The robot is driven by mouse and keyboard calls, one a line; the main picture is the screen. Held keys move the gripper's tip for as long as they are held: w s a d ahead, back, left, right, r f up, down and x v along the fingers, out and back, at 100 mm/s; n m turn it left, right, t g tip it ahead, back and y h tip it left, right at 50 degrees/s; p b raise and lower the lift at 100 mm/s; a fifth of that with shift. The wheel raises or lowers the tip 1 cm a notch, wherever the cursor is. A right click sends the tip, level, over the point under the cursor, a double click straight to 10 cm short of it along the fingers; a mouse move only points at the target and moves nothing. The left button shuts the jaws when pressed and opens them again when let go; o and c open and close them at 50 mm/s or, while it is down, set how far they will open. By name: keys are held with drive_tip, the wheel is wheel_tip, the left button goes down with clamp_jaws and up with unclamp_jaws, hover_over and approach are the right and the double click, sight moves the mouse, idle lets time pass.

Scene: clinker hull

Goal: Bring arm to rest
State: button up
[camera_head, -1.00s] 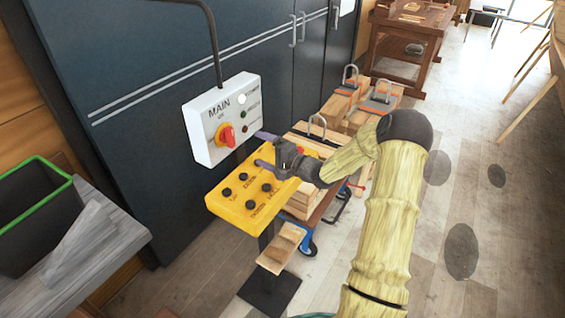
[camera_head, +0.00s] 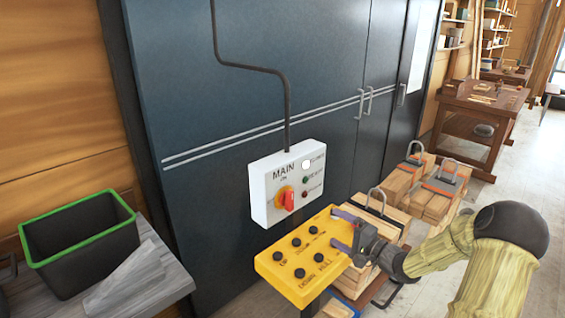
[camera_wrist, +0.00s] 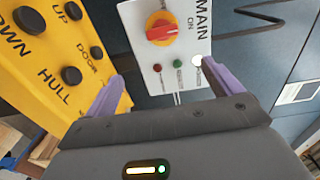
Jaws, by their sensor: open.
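My gripper (camera_head: 346,229) is at the right edge of the yellow button panel (camera_head: 283,268) in the head view, and my arm reaches in from the lower right. In the wrist view my gripper (camera_wrist: 165,92) has its two purple fingers spread apart with nothing between them. Beyond the fingers is the white MAIN switch box (camera_wrist: 150,22), with its red and yellow rotary knob (camera_wrist: 162,29). The yellow panel (camera_wrist: 62,40) with black buttons lies to the left in that view. Whether a finger touches the panel cannot be told.
Dark blue cabinets (camera_head: 330,60) stand behind the switch box (camera_head: 262,208). Crates with metal loops (camera_head: 402,185) stand right of the panel. A black bin with a green rim (camera_head: 125,205) sits on a grey bench at left. A wooden workbench (camera_head: 455,100) is farther back; floor shows at right.

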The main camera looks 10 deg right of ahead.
drive_tip(key=s+a+f+n+g+h, duration=0.3)
drive_tip(key=s+a+n+g+h, duration=0.15)
drive_tip(key=h, duration=0.35)
drive_tip(key=s+a+r+n+g+h, duration=0.1)
drive_tip(key=s+a+n+g, duration=0.2)
drive_tip(key=s, duration=0.7)
drive_tip(key=s+a+r+n+g+h, duration=0.1)
drive_tip(key=s+a+n+g, duration=0.2)
drive_tip(key=s, duration=0.8)
drive_tip(key=shift+s+a+g, duration=0.3)
drive_tip(key=shift+a+g, duration=0.05)
drive_tip(key=shift+g, duration=0.4)
drive_tip(key=shift+n, duration=0.25)
